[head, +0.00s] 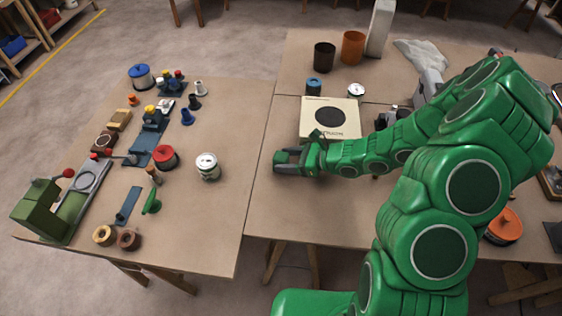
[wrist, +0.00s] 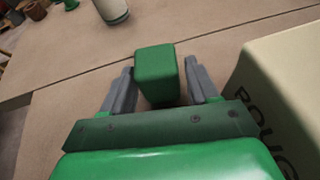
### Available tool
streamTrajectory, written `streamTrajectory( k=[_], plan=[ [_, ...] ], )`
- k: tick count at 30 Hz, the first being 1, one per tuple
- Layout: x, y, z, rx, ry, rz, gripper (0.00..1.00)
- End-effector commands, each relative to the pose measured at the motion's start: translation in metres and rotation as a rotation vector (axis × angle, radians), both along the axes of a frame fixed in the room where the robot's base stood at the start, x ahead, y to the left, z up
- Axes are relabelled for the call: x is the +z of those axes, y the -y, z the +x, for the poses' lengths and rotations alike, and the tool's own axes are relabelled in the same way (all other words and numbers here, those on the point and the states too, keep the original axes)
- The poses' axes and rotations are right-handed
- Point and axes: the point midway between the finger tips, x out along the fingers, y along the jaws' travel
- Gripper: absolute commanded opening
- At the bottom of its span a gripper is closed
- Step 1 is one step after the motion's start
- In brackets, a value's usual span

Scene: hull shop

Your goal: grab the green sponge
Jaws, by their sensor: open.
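The green sponge (wrist: 155,72) is a small green block in the wrist view. It sits between the two grey fingers of my gripper (wrist: 159,68), with a visible gap on each side, and its near end lies toward my palm. My gripper is open around it and does not appear to grip it. In the head view my gripper (head: 283,162) is low over the left part of the right-hand table, in front of the cream box. I cannot make out the sponge clearly there.
The cream box (head: 317,111) with a black disc stands close beside my gripper; its side (wrist: 283,85) also shows in the wrist view. A white tin (head: 208,167) stands on the left table (head: 220,110). Brown and orange cups (head: 353,46) stand behind.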

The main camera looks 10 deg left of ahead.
Motion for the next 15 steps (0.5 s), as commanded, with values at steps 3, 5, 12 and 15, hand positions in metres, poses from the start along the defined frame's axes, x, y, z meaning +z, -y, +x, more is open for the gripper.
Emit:
streamTrajectory(
  k=[3,5,12,15],
  plan=[
    [-0.005,-0.014,0.0,0.004,-0.001,0.0,0.6],
    [-0.008,-0.02,0.001,0.002,-0.001,0.0,0.6],
    [-0.013,-0.035,0.004,0.001,0.001,0.0,0.6],
    [-0.014,-0.036,0.004,0.0,0.001,0.001,0.6]
  ],
)
